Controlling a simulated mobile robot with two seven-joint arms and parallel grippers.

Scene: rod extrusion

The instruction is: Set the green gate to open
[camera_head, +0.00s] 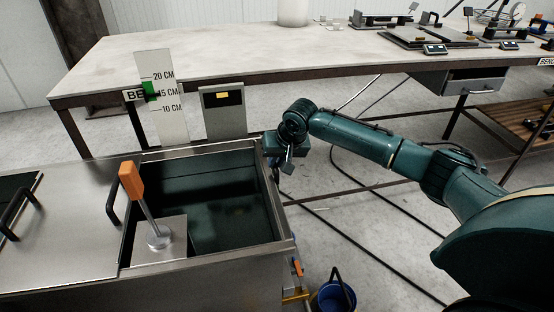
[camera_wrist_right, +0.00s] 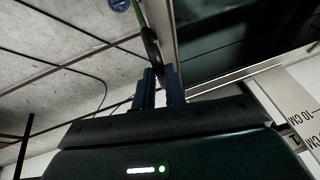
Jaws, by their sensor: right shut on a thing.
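No gate that I can clearly make out as green shows in the head view. A thin green strip (camera_wrist_right: 136,8) shows at the top of the right wrist view, at the far end of a dark curved bar (camera_wrist_right: 149,42). I cannot tell whether they belong to the gate. My right gripper (camera_head: 287,165) is low beside the right rim of the steel tank (camera_head: 268,190). In the right wrist view, its fingers (camera_wrist_right: 160,85) are shut on the dark bar where it runs down to them. The grip itself is partly hidden. My left gripper is not in view.
An orange-handled lever (camera_head: 131,180) stands in the tank's left part. Orange and yellow fittings (camera_head: 297,268) sit on its right front side, above a blue bucket (camera_head: 333,297). A green marker (camera_head: 150,91) is on the scale board behind. Cables cross the floor.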

